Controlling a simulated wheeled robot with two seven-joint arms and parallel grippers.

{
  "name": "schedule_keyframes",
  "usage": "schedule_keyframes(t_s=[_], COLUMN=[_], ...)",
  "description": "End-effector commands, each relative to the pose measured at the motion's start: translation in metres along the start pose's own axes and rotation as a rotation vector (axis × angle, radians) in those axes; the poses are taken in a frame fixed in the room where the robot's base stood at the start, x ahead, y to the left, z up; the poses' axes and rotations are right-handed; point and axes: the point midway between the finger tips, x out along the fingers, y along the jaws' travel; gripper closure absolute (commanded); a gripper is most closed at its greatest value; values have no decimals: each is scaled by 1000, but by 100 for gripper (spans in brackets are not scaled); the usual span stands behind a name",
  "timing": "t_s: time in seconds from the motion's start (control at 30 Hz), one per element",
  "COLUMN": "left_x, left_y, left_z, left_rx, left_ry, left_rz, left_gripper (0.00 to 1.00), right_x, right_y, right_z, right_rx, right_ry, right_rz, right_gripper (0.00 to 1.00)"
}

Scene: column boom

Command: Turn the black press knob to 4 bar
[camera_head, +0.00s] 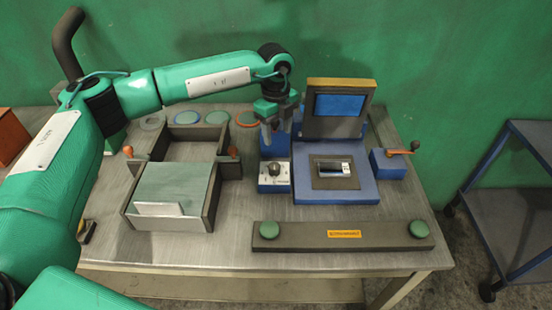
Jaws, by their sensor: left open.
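The black press knob (274,169) sits on a small pale dial plate (274,185) at the left front of the blue press (336,201). The dial marks are too small to read. My left gripper (273,136) points down just above and behind the knob, apart from it as far as I can tell. Its fingers are open and hold nothing visible. My right gripper does not show.
A grey fixture (210,212) with a tray stands left of the press. A dark bar with two green buttons (345,243) lies in front. An orange-tipped lever (400,152) stands right. A blue cart (505,200) is beyond the table.

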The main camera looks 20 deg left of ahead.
Motion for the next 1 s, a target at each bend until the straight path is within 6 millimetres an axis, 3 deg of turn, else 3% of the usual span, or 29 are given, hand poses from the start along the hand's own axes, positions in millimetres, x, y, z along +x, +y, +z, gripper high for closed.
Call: schedule_keyframes(t_s=[0.1, 0.23, 0.7, 1.0], left_x=[-3, 9, 103, 132], left_y=[3, 4, 5, 5], left_z=[11, 12, 13, 14], left_rx=[-27, -27, -25, -23], left_ry=[-36, -35, -32, -32], left_rz=[17, 20, 19, 16], left_gripper=[44, 44, 44, 44], right_x=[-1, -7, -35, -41], right_y=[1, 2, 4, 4], right_z=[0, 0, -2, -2], right_rx=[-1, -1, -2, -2], right_ry=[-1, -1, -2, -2], right_rz=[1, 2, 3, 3], right_gripper=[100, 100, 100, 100])
